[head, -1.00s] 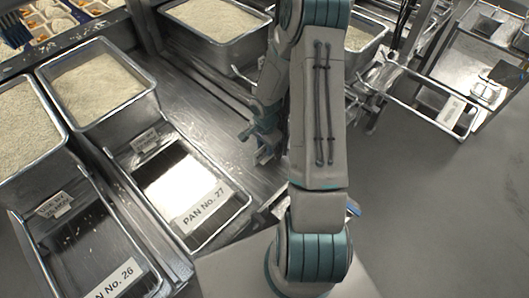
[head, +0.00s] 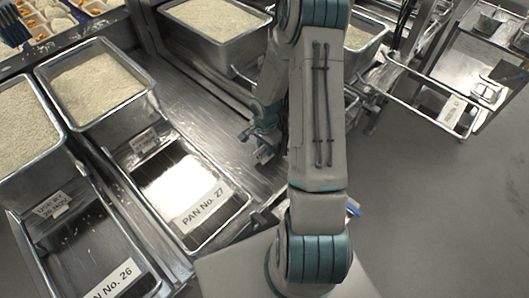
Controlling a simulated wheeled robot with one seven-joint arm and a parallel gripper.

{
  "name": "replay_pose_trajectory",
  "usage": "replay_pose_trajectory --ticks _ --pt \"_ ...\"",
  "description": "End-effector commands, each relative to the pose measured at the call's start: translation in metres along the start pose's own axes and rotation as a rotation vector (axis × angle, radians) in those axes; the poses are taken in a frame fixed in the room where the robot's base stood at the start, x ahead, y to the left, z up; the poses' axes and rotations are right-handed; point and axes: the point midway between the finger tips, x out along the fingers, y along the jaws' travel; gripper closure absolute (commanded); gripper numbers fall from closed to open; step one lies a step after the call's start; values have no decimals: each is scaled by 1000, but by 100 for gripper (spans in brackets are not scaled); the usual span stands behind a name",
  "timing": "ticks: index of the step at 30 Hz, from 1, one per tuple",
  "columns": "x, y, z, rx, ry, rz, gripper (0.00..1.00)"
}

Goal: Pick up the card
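My gripper (head: 258,136) is low over the steel counter, right of the PAN No. 27 tray, partly hidden by my arm. A small pale card (head: 263,154) with dark marks shows right at its fingertips. I cannot tell whether the fingers are closed on the card or only beside it. Other small printed cards are on the fronts of the rice pans: one (head: 144,140) above PAN No. 27 and one (head: 51,204) above PAN No. 26.
Rice pans (head: 75,128) stand at the left, with the PAN No. 27 tray (head: 240,204) and the PAN No. 26 tray (head: 150,283) in front. Another rice pan (head: 217,59) is behind my gripper. A metal rack (head: 425,101) stands at the right beside open grey floor.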

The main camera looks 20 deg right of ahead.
Motion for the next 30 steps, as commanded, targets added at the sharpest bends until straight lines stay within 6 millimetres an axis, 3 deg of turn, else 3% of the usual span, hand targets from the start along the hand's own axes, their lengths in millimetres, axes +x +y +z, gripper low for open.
replay_pose_trajectory --ticks 1,3,21,30 --pt "0 0 0 0 0 0 87" --pt "0 0 0 0 0 0 100" --pt "-8 0 0 0 -1 1 100" --pt "-58 0 -1 2 2 -3 100"
